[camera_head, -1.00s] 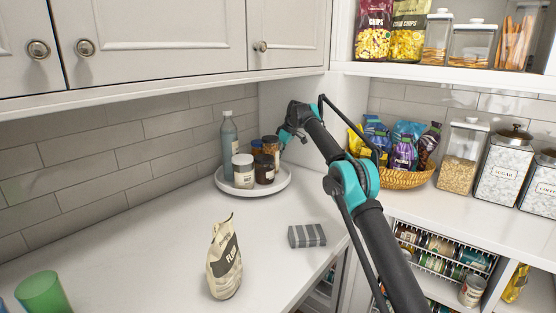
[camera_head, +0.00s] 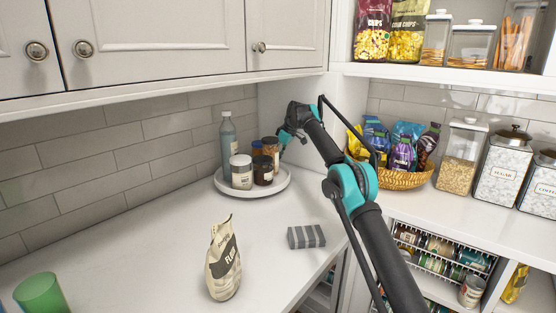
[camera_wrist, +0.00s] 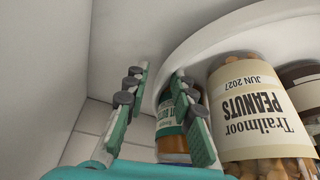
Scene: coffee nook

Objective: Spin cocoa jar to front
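A round white turntable (camera_head: 226,187) stands in the counter corner and holds several jars and a bottle. A dark jar (camera_head: 263,173) is near its front right; I cannot read its label, so I cannot tell if it is the cocoa. My gripper (camera_head: 287,139) is at the turntable's right rear side, partly hidden by my arm. In the wrist view my gripper (camera_wrist: 160,110) has its two fingers apart, with the right finger overlapping the turntable's rim (camera_wrist: 205,38). I cannot tell whether it touches. A peanuts jar (camera_wrist: 258,110) and a teal-labelled jar (camera_wrist: 170,145) show upside down.
A white-lidded jar (camera_head: 241,174) and a tall bottle (camera_head: 228,138) share the turntable. A flour bag (camera_head: 223,262), a striped grey cloth (camera_head: 306,237) and a green cup (camera_head: 42,294) are on the counter. Walls close in behind the turntable; a snack basket (camera_head: 405,180) stands right.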

